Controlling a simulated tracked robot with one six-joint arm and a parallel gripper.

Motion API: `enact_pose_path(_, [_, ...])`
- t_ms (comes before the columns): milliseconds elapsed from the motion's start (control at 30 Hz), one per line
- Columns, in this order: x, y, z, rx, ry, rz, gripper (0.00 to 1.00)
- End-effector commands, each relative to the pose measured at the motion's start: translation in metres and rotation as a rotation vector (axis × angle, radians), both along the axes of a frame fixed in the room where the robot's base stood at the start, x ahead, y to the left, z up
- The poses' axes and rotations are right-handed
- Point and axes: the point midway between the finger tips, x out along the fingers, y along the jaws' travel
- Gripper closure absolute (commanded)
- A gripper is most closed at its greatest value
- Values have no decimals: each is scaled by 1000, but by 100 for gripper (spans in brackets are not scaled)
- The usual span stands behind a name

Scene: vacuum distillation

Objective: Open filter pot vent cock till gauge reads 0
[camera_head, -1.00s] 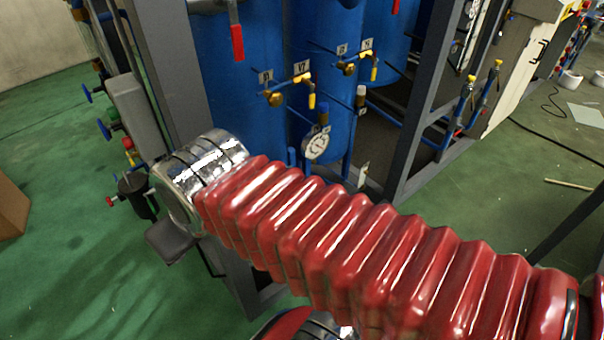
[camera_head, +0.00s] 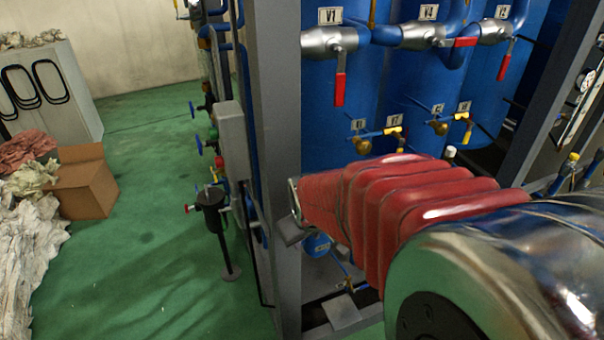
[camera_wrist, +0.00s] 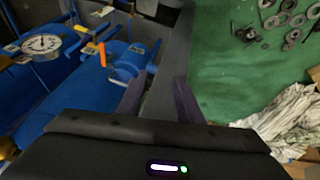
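In the wrist view a round white gauge (camera_wrist: 42,43) sits on blue pipework at the upper left. Its reading is too small to tell. An orange-handled cock (camera_wrist: 103,53) stands right of the gauge, above a blue vessel (camera_wrist: 75,108). I cannot tell whether this is the filter pot's vent cock. My gripper (camera_wrist: 158,92) shows two dark fingers spread apart, with nothing between them, in front of a grey frame post. It lies to the right of the cock and apart from it.
A grey frame post (camera_head: 275,170) stands close to my arm. Blue tanks (camera_head: 340,95) with red-handled valves stand behind it. A dark pot on a stand (camera_head: 212,215), a cardboard box (camera_head: 88,185) and crumpled sheets (camera_head: 30,250) are left. Green floor (camera_head: 150,240) between is clear.

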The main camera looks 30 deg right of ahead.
Motion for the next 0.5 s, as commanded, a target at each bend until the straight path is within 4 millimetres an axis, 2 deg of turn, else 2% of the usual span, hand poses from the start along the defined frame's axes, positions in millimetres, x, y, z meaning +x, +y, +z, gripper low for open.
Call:
enact_pose_path(100, [0, -28, -27, -11, 27, -16, 67])
enact_pose_path(500, [-4, -113, -111, -69, 55, 2, 67])
